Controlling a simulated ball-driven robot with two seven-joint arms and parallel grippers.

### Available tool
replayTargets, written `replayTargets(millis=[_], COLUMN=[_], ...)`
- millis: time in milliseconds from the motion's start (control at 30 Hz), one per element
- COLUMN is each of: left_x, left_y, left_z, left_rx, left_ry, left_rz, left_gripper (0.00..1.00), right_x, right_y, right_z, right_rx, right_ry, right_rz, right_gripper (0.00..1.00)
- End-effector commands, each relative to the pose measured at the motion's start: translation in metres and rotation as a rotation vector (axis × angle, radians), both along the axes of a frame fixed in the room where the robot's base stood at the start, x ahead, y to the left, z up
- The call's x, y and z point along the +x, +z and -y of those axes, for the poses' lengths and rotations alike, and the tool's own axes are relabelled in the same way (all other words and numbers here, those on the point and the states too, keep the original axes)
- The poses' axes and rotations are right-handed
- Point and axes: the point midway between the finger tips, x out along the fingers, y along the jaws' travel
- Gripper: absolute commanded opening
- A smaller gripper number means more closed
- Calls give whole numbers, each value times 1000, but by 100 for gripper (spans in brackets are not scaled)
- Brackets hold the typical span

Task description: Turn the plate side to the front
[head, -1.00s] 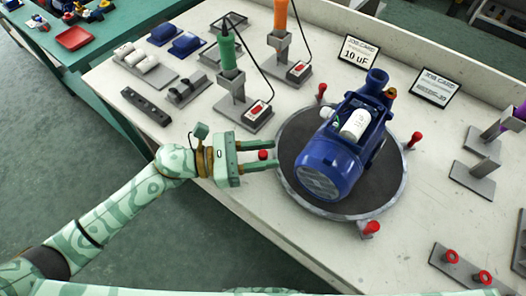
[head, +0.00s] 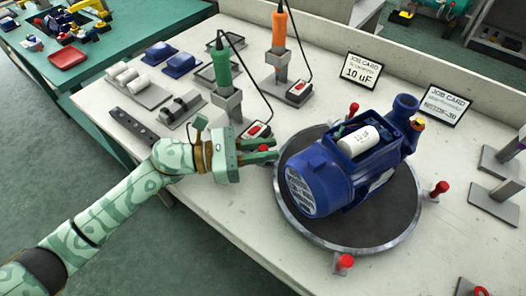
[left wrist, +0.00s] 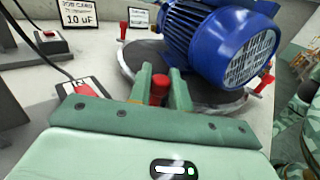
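A blue pump motor (head: 335,172) lies on a round dark turntable (head: 385,228) with a grey rim. Its grilled end faces left and towards me, and its pump end points to the back right. A pale plate (head: 381,180) shows on its near right side. A white capacitor (head: 359,141) sits in its open top box. My left gripper (head: 263,150) is at the turntable's left edge. In the left wrist view its fingers (left wrist: 160,92) close on both sides of a red knob (left wrist: 159,86). The right gripper is not in view.
Other red knobs stand around the rim, at the back (head: 353,108), right (head: 439,189) and front (head: 343,263). Green (head: 221,68) and orange (head: 279,32) tools stand in holders behind my left gripper. Grey stands (head: 497,203) are at the right. The front left bench strip is clear.

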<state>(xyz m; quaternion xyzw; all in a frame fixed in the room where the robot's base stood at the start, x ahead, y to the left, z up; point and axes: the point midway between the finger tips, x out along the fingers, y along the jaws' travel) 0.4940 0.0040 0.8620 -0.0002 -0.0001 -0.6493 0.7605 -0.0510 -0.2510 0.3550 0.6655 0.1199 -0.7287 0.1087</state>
Motion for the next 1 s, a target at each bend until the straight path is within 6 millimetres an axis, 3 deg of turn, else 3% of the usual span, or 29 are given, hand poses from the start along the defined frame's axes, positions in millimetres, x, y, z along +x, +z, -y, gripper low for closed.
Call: replayTargets(millis=[33,67,467,567,1000], left_x=[0,0,-2,-4,-22], left_y=[-1,-1,-1,-1,-2], left_z=[-1,-1,-9,-27,-137], left_rx=[3,3,3,4,3], left_ry=[1,1,1,2,2], left_rz=[1,1,-2,-1,-4], left_gripper=[31,38,38,38,38], right_x=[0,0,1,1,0], right_y=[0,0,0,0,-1], right_z=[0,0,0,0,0], right_rx=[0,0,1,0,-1], right_ry=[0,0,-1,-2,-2], right_rz=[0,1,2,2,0], right_gripper=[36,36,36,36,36])
